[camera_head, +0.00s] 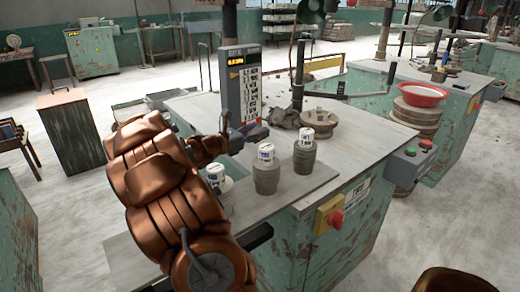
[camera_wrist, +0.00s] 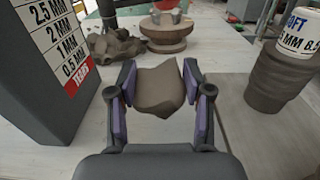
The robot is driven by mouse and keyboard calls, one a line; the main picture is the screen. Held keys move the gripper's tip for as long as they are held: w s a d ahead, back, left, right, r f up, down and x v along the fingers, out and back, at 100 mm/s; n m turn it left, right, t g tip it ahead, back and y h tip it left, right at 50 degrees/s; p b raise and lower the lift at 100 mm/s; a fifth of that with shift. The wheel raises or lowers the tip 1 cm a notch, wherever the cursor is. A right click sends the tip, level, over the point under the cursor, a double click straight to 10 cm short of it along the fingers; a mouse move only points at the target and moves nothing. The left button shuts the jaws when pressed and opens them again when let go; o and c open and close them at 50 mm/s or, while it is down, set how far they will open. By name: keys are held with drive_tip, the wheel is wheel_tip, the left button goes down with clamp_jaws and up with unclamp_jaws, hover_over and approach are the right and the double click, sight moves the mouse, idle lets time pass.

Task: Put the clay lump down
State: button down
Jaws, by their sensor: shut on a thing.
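The clay lump (camera_wrist: 160,88) is an irregular brown piece held between the two purple-padded fingers of my gripper (camera_wrist: 160,95) in the wrist view. The fingers are shut on its sides, above the grey work surface (camera_wrist: 110,142). I cannot tell exactly how high it hangs.
A tall grey unit (camera_head: 240,95) with a size chart stands close by; it is on the left in the wrist view (camera_wrist: 45,70). Stacked clay pieces with labelled white tops (camera_head: 305,150) stand right. More clay lumps (camera_head: 284,118) and a round wooden stand (camera_head: 320,118) lie behind.

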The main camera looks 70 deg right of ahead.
drive_tip(key=shift+f+b, duration=0.35)
drive_tip(key=shift+f, duration=2.15)
drive_tip(key=shift+f, duration=0.15)
drive_tip(key=shift+c, duration=2.4)
unclamp_jaws()
